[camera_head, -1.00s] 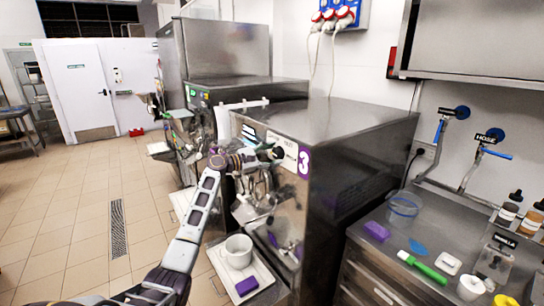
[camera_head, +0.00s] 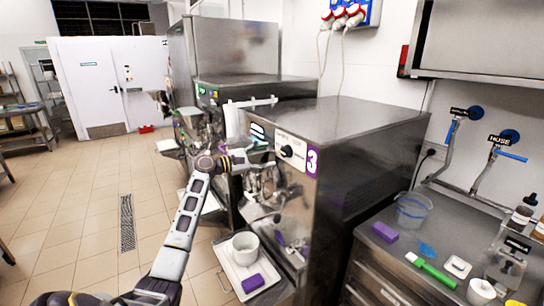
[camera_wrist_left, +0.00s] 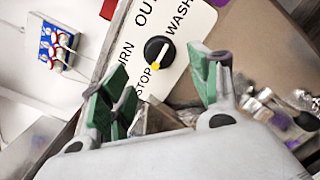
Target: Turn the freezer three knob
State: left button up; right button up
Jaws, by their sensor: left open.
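The freezer three knob (camera_head: 287,151) is a round black knob on the white label panel, left of the purple "3" on the freezer front. In the left wrist view the knob (camera_wrist_left: 158,50) has a pale pointer line, and a yellow mark sits at its lower edge by "STOP". "OUT", "WASH" and part of another word show around it. My left gripper (camera_head: 264,162) is in front of the panel, just left of and below the knob. Its green-padded fingers (camera_wrist_left: 163,84) are spread apart and empty, with the knob beyond the gap between them. My right gripper is not in view.
A tray (camera_head: 226,270) with a white tub (camera_head: 245,248) and a purple block (camera_head: 252,283) sits below the freezer front. Another freezer (camera_head: 225,105) stands behind. The counter at right holds a clear bucket (camera_head: 412,211) and a green-handled tool (camera_head: 430,269). The tiled floor at left is open.

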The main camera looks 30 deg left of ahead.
pick_arm(q)
jog(key=shift+v, duration=2.55)
